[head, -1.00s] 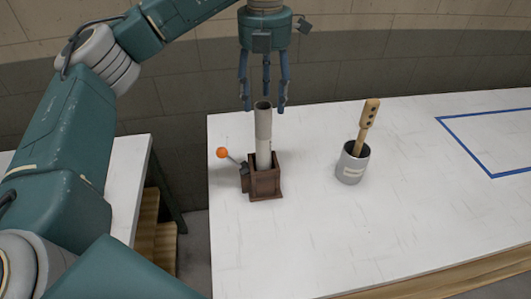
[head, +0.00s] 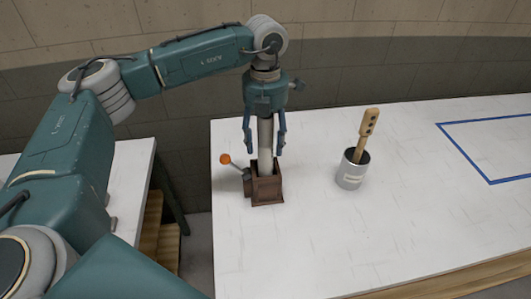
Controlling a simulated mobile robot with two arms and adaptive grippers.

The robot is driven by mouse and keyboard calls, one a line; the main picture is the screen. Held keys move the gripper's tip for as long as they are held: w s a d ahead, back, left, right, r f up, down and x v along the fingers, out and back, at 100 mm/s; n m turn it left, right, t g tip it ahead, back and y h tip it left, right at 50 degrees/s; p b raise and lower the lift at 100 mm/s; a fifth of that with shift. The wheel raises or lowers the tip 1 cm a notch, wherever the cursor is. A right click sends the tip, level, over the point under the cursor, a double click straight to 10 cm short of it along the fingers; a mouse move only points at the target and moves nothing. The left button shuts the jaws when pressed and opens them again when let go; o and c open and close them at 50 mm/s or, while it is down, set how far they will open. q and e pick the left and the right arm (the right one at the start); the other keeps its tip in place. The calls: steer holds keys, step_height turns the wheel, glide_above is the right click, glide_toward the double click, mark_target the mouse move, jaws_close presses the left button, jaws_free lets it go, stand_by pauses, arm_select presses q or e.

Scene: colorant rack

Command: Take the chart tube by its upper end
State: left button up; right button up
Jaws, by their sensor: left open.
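The chart tube (head: 265,157) is a pale grey cylinder. It stands nearly upright in a brown square holder (head: 267,187) that has a side lever with an orange ball (head: 225,159). My left gripper (head: 265,150) points down over the tube, its fingers open on both sides of the tube's upper part. The tube's top end is hidden inside the gripper. I cannot tell whether any finger touches the tube. My right gripper is not in view.
A grey metal can (head: 352,170) with a wooden handled tool (head: 367,131) stands to the right on the white table (head: 330,240). A blue taped outline (head: 463,151) marks the table's far right. The table between can and outline is clear.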

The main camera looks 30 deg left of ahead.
arm_select(q)
steer(key=shift+f, duration=0.6)
jaws_close()
steer(key=shift+r, duration=0.15)
